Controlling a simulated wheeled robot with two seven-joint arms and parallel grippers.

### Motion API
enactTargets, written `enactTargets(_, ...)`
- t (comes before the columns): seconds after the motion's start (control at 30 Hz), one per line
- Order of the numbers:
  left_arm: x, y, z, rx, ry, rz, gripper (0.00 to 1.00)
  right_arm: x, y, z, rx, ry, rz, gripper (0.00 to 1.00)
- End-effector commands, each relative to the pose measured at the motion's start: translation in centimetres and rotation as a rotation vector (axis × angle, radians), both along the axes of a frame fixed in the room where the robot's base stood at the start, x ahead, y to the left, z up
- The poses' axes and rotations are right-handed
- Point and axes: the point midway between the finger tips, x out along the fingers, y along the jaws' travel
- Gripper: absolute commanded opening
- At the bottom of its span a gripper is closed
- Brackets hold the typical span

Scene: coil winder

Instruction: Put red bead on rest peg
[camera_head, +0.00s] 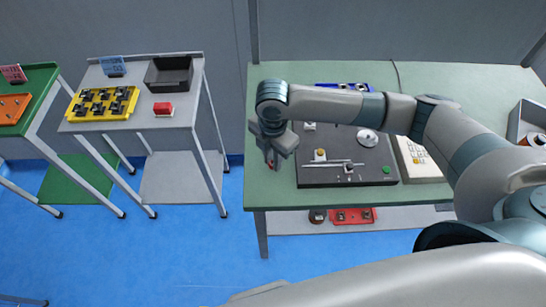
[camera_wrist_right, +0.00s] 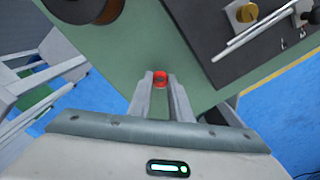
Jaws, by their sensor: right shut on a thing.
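My right gripper (camera_head: 271,160) is shut on the small red bead (camera_head: 272,165), at the left front edge of the green table. In the right wrist view the red bead (camera_wrist_right: 160,77) sits between the fingertips (camera_wrist_right: 160,84), with green tabletop behind it. The black winder board (camera_head: 345,181) lies just right of the gripper. It carries a brass-coloured block (camera_head: 319,155), thin metal rods (camera_head: 335,163), a silver disc (camera_head: 368,137) and a green button (camera_head: 387,170). I cannot tell which part is the rest peg. My left gripper is not in view.
A brown spool (camera_wrist_right: 97,10) stands on the tabletop near the gripper. A keypad unit (camera_head: 420,160) is right of the board. A red tray (camera_head: 353,216) lies on the lower shelf.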

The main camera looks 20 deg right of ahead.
Motion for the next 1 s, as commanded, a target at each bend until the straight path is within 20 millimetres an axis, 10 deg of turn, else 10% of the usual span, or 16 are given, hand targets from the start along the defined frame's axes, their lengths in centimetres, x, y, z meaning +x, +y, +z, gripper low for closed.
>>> enactTargets(0.47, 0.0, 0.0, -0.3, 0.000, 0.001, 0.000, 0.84, -0.1, 0.0, -1.2, 0.000, 0.001, 0.001, 0.00)
enactTargets(0.5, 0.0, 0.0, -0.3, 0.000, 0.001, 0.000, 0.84, 0.0, 0.0, -1.2, 0.000, 0.001, 0.001, 0.23)
enactTargets(0.6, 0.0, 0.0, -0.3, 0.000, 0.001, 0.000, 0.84, 0.0, 0.0, -1.2, 0.000, 0.001, 0.001, 0.40)
enactTargets(1.0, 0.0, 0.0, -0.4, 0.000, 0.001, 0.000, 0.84, 0.0, 0.0, -0.8, 0.000, -0.001, 0.000, 0.40)
